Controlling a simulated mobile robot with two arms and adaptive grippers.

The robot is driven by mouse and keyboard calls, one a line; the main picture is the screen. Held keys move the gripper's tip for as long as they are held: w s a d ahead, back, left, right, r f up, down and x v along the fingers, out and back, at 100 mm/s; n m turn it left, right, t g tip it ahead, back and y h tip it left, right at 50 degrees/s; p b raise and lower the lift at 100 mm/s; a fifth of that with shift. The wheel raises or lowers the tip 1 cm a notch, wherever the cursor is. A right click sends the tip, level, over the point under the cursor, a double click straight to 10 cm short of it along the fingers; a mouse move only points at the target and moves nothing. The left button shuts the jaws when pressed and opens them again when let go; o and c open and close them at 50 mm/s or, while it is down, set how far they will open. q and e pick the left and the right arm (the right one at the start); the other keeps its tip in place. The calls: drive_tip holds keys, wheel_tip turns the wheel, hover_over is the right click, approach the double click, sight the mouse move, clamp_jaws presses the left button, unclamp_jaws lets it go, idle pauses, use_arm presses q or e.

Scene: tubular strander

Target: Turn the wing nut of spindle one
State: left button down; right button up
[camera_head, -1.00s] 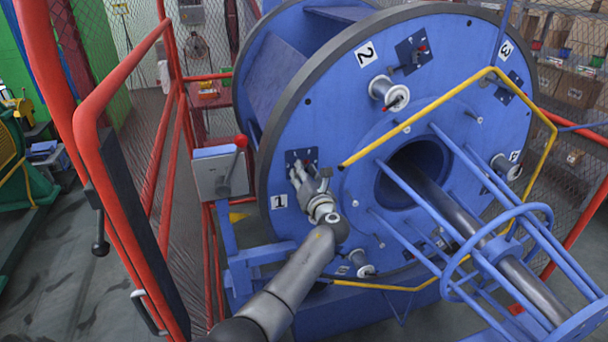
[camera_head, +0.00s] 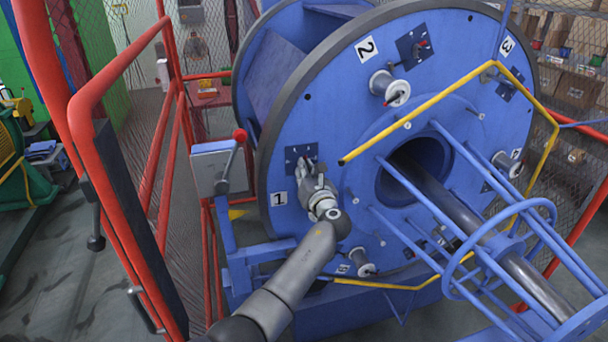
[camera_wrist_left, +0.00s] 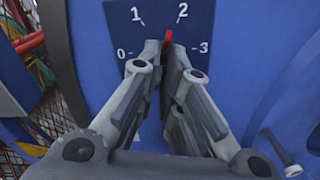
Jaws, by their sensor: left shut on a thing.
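The wing nut of spindle one (camera_wrist_left: 168,37) shows only as a small red tip between my fingers. It points up between the marks 1 and 2, nearer 2, and the rest of it is hidden. Its dark blue dial plate (camera_head: 291,153) sits on the big blue disc above the label 1 (camera_head: 278,199). The plate (camera_wrist_left: 195,22) carries the marks 0 to 3 in the wrist view. My left gripper (camera_head: 307,164) is at this plate. In the wrist view its fingers (camera_wrist_left: 165,50) are shut on the wing nut. My right gripper is out of view.
A white spool (camera_head: 388,88) sticks out of the blue disc (camera_head: 330,110) near label 2. A yellow bar (camera_head: 410,118) and the blue tube cage (camera_head: 500,240) stand to the right. A grey box with a red-knobbed lever (camera_head: 212,165) and red railings (camera_head: 90,120) stand left.

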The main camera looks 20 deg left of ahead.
use_arm(q)
drive_tip(key=n+b, duration=0.2)
drive_tip(key=n, duration=0.1)
drive_tip(key=n+b, duration=0.1)
drive_tip(key=shift+w+d+f+n, duration=0.15)
drive_tip(key=shift+d+f+n, duration=0.05)
drive_tip(key=shift+f+n, duration=0.1)
drive_tip(key=n+b, duration=0.4)
drive_tip(key=n, duration=0.1)
drive_tip(key=shift+w+d+r+b, duration=0.1)
drive_tip(key=shift+w+d+b, duration=0.1)
drive_tip(key=shift+b, duration=0.15)
drive_tip(key=n+b, duration=0.2)
drive_tip(key=n, duration=0.1)
drive_tip(key=n+b, duration=0.3)
drive_tip(key=shift+d+r+n+b, duration=0.2)
drive_tip(key=shift+n+b, duration=0.1)
drive_tip(key=shift+n, duration=0.1)
drive_tip(key=shift+w+r+n+b, duration=0.1)
drive_tip(key=shift+r+n+b, duration=0.1)
drive_tip(key=shift+n+b, duration=0.85)
drive_tip(key=shift+r+n+b, duration=0.2)
drive_tip(key=shift+n+b, duration=0.45)
drive_tip(key=shift+n, duration=0.6)
drive_tip(key=c, duration=1.6)
unclamp_jaws()
drive_tip(key=shift+r, duration=0.1)
